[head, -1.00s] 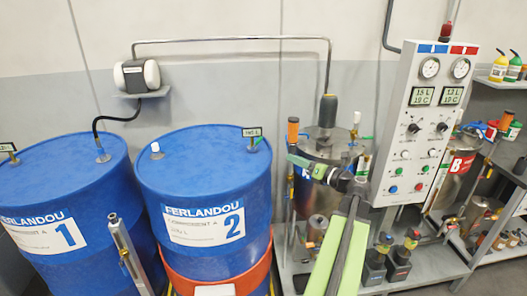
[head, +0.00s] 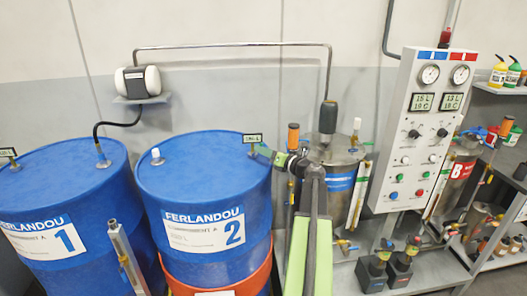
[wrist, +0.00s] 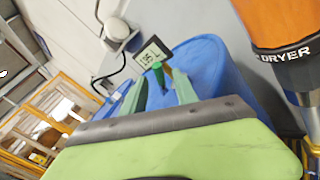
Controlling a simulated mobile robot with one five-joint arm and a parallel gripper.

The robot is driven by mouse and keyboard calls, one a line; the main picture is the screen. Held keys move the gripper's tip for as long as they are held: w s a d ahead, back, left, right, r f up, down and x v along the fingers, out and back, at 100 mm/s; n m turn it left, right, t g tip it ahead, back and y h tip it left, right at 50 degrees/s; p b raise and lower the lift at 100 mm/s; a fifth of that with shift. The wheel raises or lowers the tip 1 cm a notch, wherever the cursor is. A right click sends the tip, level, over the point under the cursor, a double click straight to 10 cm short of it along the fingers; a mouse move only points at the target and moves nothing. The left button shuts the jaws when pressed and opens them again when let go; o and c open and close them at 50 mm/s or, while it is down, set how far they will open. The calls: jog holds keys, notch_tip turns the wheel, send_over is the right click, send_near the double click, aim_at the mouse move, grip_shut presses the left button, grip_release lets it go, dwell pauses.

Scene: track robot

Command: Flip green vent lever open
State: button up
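A small green lever (wrist: 158,73) shows in the wrist view just under the small level display (wrist: 150,52) on top of blue drum 2 (wrist: 205,62). My gripper (wrist: 157,88) has its two green fingers apart, one on each side of the lever in the picture; I cannot tell whether they touch it. In the head view my gripper (head: 270,153) reaches left to the right rim of drum 2 (head: 190,170), close to the display (head: 252,138). The lever is hard to tell from my fingertips there.
An orange dryer (wrist: 282,22) stands close to the right of my gripper in the wrist view. In the head view, a steel tank (head: 340,170) is behind my arm and a control panel (head: 420,130) stands to the right. Blue drum 1 (head: 65,170) stands at the left.

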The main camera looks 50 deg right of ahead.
jog(key=shift+w, duration=0.3)
grip_shut()
jog(key=shift+r, duration=0.1)
